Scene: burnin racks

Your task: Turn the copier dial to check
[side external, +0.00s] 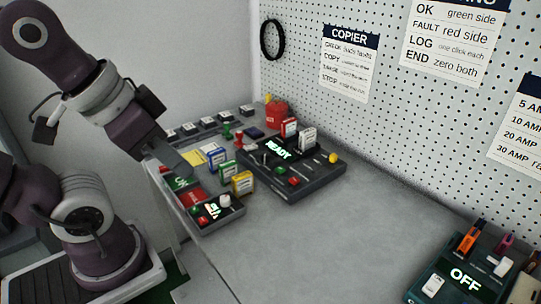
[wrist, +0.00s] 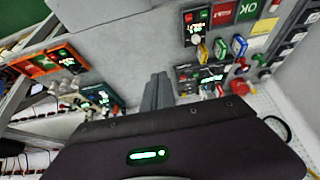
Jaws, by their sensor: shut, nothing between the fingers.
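The copier (side external: 313,178) is a dark slanted console on the grey bench, with a lit READY display (side external: 279,148). It has a yellow knob, green and red buttons and small levers; I cannot make out which is its dial or where it points. Red and white cartridges stand at its back edge. My gripper (side external: 186,168) is shut and empty, left of the copier and above the front-left of the bench, apart from it. In the wrist view my closed gripper fingers (wrist: 157,90) point over bare bench, with the copier (wrist: 183,76) to their right, partly cut off by my wrist housing.
A small counter box (side external: 218,212) with red and green panels stands at the bench's front left. Blue, green and yellow boxes (side external: 242,182) stand between it and the copier. A dark green OFF unit (side external: 440,268) is at front right. The bench middle (side external: 350,230) is clear.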

